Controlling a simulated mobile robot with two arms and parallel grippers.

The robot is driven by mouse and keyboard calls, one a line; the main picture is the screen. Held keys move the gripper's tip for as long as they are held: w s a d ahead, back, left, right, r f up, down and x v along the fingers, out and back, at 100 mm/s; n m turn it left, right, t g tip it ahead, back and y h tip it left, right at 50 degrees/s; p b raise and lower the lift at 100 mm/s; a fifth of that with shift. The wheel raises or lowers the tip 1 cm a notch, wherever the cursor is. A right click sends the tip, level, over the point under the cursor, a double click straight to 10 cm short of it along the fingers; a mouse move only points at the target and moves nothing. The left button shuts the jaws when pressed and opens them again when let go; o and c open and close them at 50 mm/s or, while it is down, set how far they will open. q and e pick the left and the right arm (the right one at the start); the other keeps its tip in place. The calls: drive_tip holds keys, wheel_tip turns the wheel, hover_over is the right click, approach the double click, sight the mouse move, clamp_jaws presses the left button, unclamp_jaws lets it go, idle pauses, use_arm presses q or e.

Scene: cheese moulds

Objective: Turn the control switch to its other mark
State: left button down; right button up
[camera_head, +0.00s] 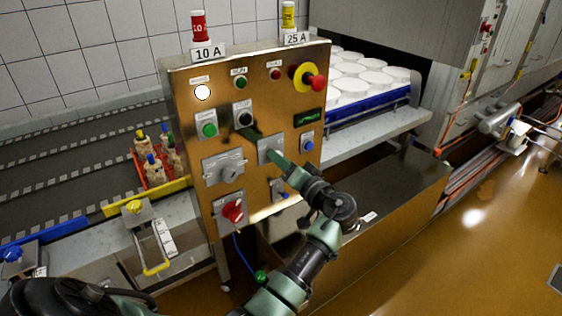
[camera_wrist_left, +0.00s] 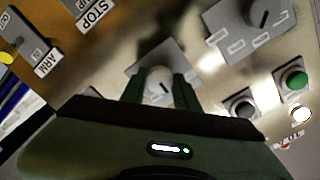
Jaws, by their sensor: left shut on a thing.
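A steel control panel (camera_head: 190,110) stands upright with buttons and switches. The control switch is a pale round knob (camera_wrist_left: 158,84) with a dark pointer line, on a grey plate (camera_wrist_left: 178,58); the plate also shows in the head view (camera_head: 264,157). My left gripper (camera_head: 273,153) reaches the plate from below right. In the left wrist view its two green fingers (camera_wrist_left: 158,90) are shut on the knob, one on each side. The fingers hide part of the plate and its marks. My right gripper is not in view.
Near the knob are a larger grey rotary switch (camera_head: 225,171), a red rotary switch (camera_head: 233,211), a black button (camera_head: 246,119) and a blue button (camera_head: 307,145). A red and yellow emergency stop (camera_head: 318,83) sits upper right. A conveyor (camera_head: 60,150) lies left.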

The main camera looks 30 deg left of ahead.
use_arm(q)
drive_tip(key=m+p, duration=0.3)
drive_tip(key=m, duration=0.5)
drive_tip(key=shift+a+r, duration=0.1)
drive_tip(key=shift+r, duration=0.05)
drive_tip(key=shift+m, duration=0.4)
drive_tip(key=c, duration=1.2)
unclamp_jaws()
drive_tip(key=shift+o, duration=0.7)
drive_tip(key=shift+a, duration=0.1)
